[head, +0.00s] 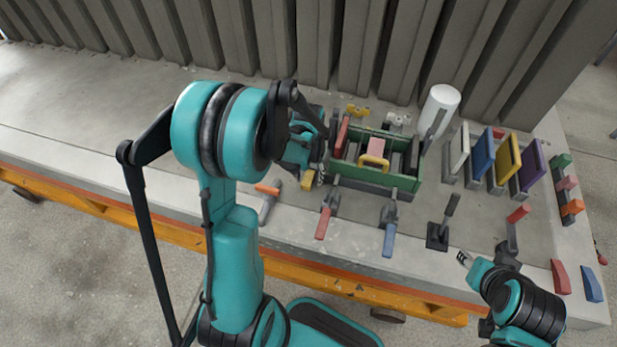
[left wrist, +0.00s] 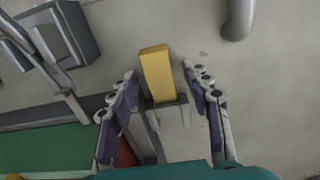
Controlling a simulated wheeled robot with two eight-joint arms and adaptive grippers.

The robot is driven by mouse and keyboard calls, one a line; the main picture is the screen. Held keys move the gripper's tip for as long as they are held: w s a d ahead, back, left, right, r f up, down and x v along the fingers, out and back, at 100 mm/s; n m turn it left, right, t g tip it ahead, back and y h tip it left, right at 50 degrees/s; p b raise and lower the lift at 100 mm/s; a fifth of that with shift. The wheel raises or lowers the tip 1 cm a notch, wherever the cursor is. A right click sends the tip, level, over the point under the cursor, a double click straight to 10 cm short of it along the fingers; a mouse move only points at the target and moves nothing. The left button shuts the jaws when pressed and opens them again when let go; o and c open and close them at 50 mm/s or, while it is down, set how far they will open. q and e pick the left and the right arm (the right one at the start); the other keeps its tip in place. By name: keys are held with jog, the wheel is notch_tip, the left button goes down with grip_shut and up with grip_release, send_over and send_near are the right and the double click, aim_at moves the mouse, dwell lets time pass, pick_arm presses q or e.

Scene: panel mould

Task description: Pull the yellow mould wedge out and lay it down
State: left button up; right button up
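The yellow mould wedge (left wrist: 157,72) stands in a grey bracket (left wrist: 168,112) beside the mould in the left wrist view. It shows small in the head view (head: 307,184), at the left end of the green-walled mould (head: 375,182). My left gripper (left wrist: 163,84) is open, one finger on each side of the wedge. Gaps show between the fingers and the wedge. In the head view my left gripper (head: 318,177) is partly hidden by its own arm. My right gripper (head: 465,258) is at the lower right, away from the mould; its fingers are too small to judge.
Clamps with a red handle (head: 323,223) and a blue handle (head: 389,238) stand in front of the mould. A white cylinder (head: 438,105) stands behind it. Coloured panels, including a yellow one (head: 504,160), stand in a rack at right. Bare table (head: 110,115) lies left.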

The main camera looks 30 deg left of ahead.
aim_at(298, 210)
pick_arm(q)
grip_shut()
jog(key=shift+s+d, duration=0.25)
jog(key=shift+s, duration=0.75)
jog(key=shift+s+d, duration=0.2)
jog(key=shift+s, duration=0.8)
jog(key=shift+s+d, duration=0.25)
jog(key=shift+s, duration=0.75)
jog(key=shift+s+d, duration=0.25)
jog(key=shift+s, duration=0.7)
jog(key=shift+s+d, duration=0.2)
jog(key=shift+s, duration=0.75)
